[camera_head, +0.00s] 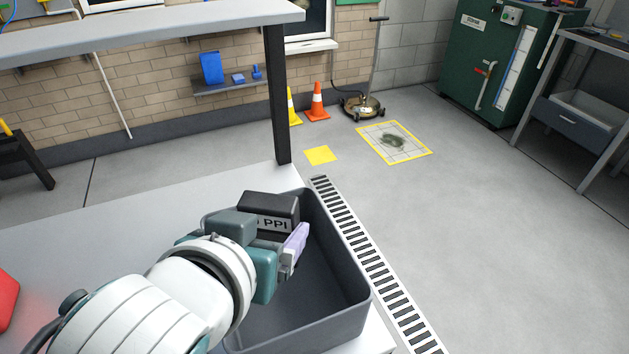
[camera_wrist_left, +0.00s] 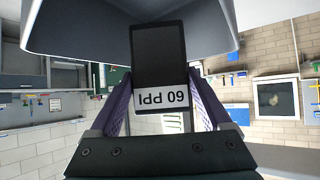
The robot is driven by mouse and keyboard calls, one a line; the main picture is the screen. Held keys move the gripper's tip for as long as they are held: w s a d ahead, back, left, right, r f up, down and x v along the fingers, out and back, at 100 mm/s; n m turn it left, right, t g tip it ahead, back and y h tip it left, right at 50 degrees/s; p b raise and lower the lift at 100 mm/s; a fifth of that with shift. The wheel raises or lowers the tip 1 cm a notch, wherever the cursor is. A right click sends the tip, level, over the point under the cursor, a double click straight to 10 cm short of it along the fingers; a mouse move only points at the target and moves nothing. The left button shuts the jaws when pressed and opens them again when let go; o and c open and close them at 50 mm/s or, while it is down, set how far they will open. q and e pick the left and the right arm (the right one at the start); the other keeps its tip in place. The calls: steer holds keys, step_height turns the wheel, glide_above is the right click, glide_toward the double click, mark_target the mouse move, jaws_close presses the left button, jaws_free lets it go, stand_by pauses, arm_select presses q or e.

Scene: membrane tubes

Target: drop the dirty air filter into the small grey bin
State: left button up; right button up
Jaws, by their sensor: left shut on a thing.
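The dirty air filter is a black block (camera_head: 270,207) with a white label ending in "PPI" in the head view. It also shows in the left wrist view (camera_wrist_left: 159,55), where the upside-down label reads "60 PPI". My left gripper (camera_head: 285,238) is shut on it, with purple finger pads on either side. The small grey bin (camera_head: 345,312) stands on the white surface at its right end. The filter and gripper appear over the bin's opening, though the exact height is hard to tell. The visible bin floor is empty; the arm hides part of it. My right gripper is not in view.
A white worktop (camera_head: 60,240) lies under the bin, with a red object (camera_head: 6,298) at its left edge. A dark post (camera_head: 277,95) and an overhead shelf (camera_head: 150,27) stand behind. A floor grate (camera_head: 375,265) and open floor lie to the right.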

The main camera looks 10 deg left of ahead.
arm_select(q)
steer(key=shift+f+b, duration=0.3)
steer(key=shift+f, duration=0.4)
steer(key=shift+r, duration=0.1)
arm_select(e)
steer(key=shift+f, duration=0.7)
arm_select(q)
steer(key=o, duration=1.2)
steer(key=shift+s, duration=0.1)
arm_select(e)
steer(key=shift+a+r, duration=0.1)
arm_select(q)
steer(key=p+v, duration=0.2)
steer(key=v, duration=0.7)
steer(key=shift+s+r, duration=0.25)
steer(key=shift+r, duration=0.1)
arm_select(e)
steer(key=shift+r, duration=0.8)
